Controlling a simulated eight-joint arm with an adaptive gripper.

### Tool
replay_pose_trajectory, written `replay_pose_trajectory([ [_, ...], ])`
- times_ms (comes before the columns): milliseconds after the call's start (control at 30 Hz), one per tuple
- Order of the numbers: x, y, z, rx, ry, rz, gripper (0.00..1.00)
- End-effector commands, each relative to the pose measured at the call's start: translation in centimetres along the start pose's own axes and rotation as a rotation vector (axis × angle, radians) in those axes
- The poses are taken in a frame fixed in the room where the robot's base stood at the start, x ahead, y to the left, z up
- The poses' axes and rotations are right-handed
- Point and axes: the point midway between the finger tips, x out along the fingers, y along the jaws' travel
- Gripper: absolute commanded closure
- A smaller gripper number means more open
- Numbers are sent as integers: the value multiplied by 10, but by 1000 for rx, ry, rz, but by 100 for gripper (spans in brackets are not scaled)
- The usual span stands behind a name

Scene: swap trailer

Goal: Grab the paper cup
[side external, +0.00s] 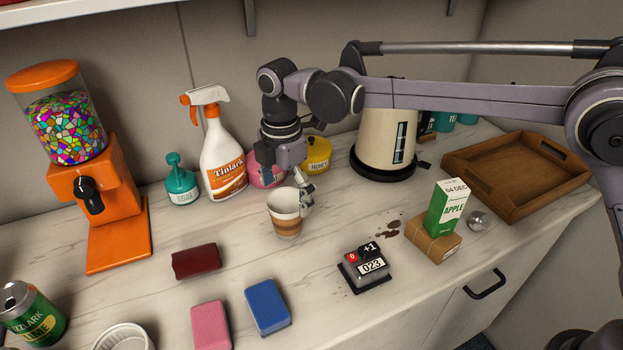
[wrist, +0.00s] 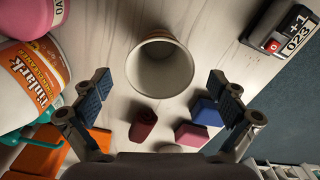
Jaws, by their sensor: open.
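The paper cup (side external: 286,217) stands upright on the marble-look counter, white with brown bands and empty inside. In the wrist view the cup (wrist: 160,68) shows its open mouth at the top middle, ahead of my fingertips. My gripper (side external: 304,190) is right at the cup's back right rim in the side view; I cannot tell whether it touches. In the wrist view my gripper (wrist: 160,95) is open, its two padded fingers wide apart with nothing held between them.
A spray bottle (side external: 223,155), pink container (side external: 268,172) and yellow pot (side external: 318,154) stand behind the cup. A kettle (side external: 385,140) is back right, a tally counter (side external: 365,269) front right.

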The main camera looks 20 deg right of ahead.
Motion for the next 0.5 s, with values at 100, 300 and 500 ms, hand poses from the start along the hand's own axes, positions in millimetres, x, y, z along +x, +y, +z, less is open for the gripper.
replay_pose_trajectory([
  [100,14,0,0,0,1,0,3],
  [300,21,0,0,0,1,1,3],
  [500,21,0,0,-1,1,1,19],
])
